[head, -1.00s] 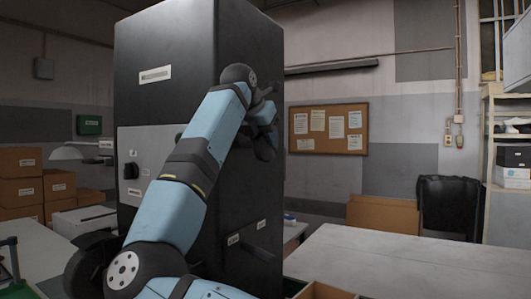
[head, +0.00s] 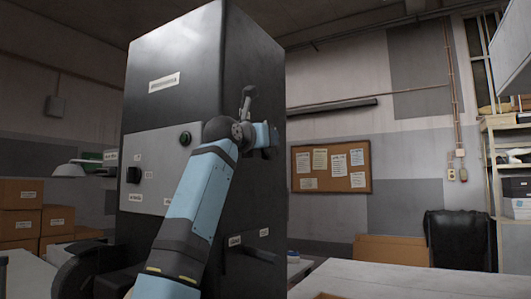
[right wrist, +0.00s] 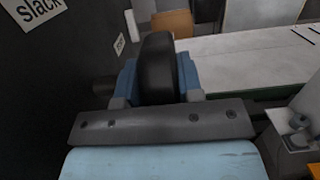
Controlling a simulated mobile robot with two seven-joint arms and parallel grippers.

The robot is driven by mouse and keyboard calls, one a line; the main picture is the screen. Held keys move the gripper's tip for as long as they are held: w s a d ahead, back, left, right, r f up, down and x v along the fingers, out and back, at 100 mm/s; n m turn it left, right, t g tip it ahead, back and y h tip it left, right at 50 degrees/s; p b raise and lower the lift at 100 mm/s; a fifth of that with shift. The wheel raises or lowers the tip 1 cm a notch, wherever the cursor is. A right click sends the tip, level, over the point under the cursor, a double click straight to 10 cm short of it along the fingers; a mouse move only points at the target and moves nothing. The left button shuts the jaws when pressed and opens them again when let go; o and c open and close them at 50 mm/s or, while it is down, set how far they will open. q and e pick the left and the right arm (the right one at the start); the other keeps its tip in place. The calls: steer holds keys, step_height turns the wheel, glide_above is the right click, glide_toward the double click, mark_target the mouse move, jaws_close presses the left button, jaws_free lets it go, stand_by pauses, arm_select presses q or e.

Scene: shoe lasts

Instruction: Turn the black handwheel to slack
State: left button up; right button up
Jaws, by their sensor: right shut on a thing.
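The black handwheel (right wrist: 157,65) shows nearly edge-on in the right wrist view, beside the dark cabinet face. A short dark shaft (right wrist: 105,86) lies between it and the cabinet. My right gripper (right wrist: 157,88) has its blue fingers on both sides of the wheel and is shut on it. A white label reading "slack" (right wrist: 38,10) is on the cabinet at the upper left. In the head view my right gripper (head: 266,139) is at the cabinet's right side, and the wheel is mostly hidden there. My left gripper is out of view.
The tall dark cabinet (head: 200,75) fills the middle of the head view, with a grey control panel on its front. A pale table (head: 390,283) lies to the right. Cardboard boxes (head: 22,195) are stacked at the left. A dark chair (head: 455,240) stands behind the table.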

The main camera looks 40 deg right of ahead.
steer(key=shift+a+f+t+h+b, duration=0.1)
steer(key=shift+t+h+b, duration=0.3)
steer(key=shift+h+b, duration=1.05)
steer(key=shift+h, duration=0.25)
steer(key=o, duration=0.9)
steer(key=shift+o, duration=0.2)
steer(key=shift+f, duration=0.1)
steer(key=shift+s+a+f, duration=0.1)
steer(key=shift+a+f, duration=0.05)
steer(key=shift+a, duration=0.2)
steer(key=v, duration=1.3)
steer(key=shift+s, duration=0.1)
